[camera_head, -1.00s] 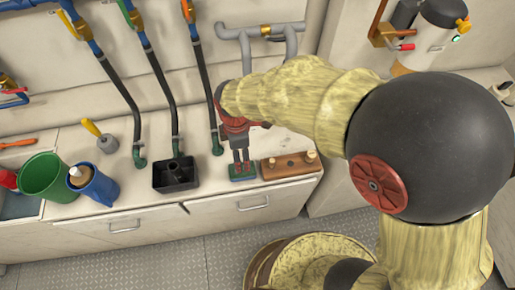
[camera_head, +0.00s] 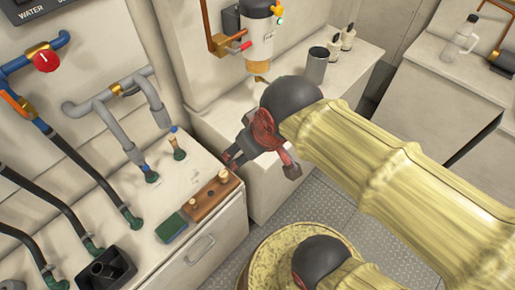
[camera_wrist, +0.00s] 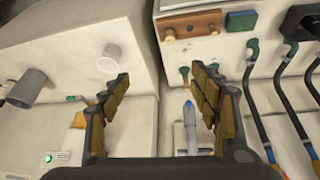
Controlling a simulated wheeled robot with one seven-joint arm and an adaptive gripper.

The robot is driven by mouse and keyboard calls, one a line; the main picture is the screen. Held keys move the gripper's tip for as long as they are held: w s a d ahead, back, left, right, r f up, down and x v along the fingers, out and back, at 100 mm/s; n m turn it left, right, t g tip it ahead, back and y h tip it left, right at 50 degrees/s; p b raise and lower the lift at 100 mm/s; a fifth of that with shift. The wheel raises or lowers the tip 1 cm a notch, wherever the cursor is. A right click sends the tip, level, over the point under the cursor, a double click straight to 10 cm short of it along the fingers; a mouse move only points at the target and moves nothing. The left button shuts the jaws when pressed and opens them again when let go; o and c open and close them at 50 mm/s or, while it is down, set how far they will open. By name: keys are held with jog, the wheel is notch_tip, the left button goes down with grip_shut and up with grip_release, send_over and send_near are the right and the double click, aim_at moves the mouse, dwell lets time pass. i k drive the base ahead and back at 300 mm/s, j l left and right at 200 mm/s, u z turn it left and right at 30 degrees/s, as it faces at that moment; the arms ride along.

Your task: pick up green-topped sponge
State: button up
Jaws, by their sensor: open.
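The green-topped sponge (camera_head: 171,228) lies flat on the white counter near its front edge, just left of a wooden block. In the wrist view, the sponge (camera_wrist: 253,45) shows at the top right, beyond the right finger. My gripper (camera_head: 262,162) is right of the sponge and the wooden block, raised near the counter's right end. In the wrist view, my gripper (camera_wrist: 160,95) has its two fingers wide apart with nothing between them. The sponge is apart from my gripper.
The wooden block (camera_head: 211,196) with knobs sits beside the sponge. A black square tray (camera_head: 105,270) and several hoses stand to the left. A grey cup (camera_head: 316,66) and small bottles stand on the back counter. A clear bottle (camera_head: 462,38) is at far right.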

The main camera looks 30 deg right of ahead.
aim_at(175, 224)
jog(key=k+j+u, duration=0.15)
jog(key=u, duration=0.95)
